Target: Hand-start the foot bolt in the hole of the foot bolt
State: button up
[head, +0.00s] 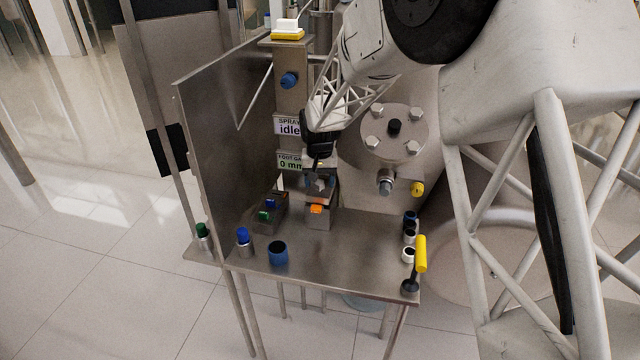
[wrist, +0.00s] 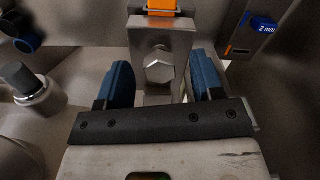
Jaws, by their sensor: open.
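The foot bolt, a grey hex head (wrist: 159,66), shows at the upper middle of the wrist view against a metal foot block (wrist: 178,38). It also shows as a small hex head (head: 320,185) below my gripper in the head view. My gripper (wrist: 161,70) is open, with one blue finger pad on each side of the bolt head and a visible gap on both sides. In the head view my gripper (head: 318,172) points down at the foot block. The bolt's shank and the hole are hidden, so I cannot tell how deep the bolt sits.
An orange tag (head: 316,209) is on the foot block. Blue and green shims (head: 265,210) sit to its left; the blue one reads 2 mm in the wrist view. The gap display (head: 290,163) reads 0 mm. A bolted flange (head: 395,148) stands close right. The table's front (head: 340,262) has free room.

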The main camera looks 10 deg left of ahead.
aim_at(319, 183)
jog(key=shift+r, duration=0.1)
jog(key=shift+r, duration=3.85)
jog(key=shift+r, duration=0.1)
jog(key=shift+r, duration=1.85)
